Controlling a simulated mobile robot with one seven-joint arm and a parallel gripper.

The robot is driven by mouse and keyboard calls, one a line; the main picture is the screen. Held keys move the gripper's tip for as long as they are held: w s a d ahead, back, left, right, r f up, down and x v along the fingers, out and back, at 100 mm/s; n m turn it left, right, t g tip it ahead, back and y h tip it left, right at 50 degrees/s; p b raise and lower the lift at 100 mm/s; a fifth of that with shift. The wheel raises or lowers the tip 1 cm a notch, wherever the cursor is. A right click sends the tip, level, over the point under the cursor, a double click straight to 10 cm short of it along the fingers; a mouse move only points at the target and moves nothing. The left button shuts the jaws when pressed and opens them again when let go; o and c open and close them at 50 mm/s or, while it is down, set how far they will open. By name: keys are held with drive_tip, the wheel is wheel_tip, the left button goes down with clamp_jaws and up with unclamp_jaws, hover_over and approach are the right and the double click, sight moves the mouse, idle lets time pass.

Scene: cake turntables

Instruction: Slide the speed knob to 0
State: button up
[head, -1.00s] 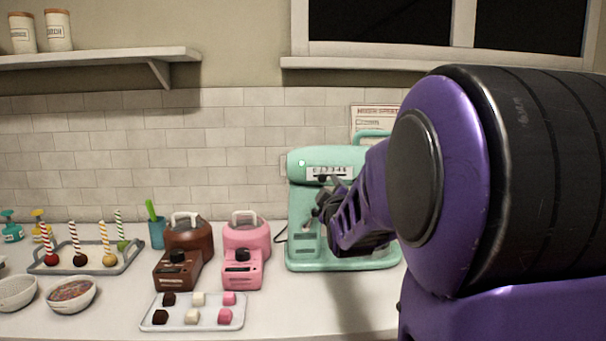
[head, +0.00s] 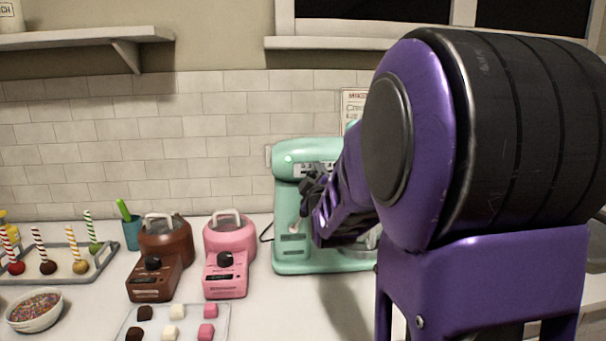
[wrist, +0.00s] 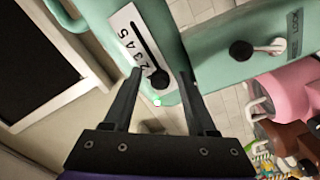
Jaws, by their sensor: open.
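The mint-green stand mixer (head: 292,240) stands on the counter, partly hidden by my arm. Its white speed scale (wrist: 118,22) in the wrist view shows the numbers 2 to 5 beside a dark slot. The black speed knob (wrist: 159,79) sits at the low-number end of the slot; the lowest marks are hidden near my left finger. My gripper (wrist: 160,74) is open, with one finger on each side of the knob and gaps showing between.
Another black knob (wrist: 240,51) and a lever marked LOCK (wrist: 275,46) are on the mixer's side. A pink melting pot (head: 230,240) and a brown one (head: 165,240) stand left of the mixer. A tray of sweets (head: 222,325) lies in front.

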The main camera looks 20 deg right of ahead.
clamp_jaws()
idle(0.3)
idle(1.2)
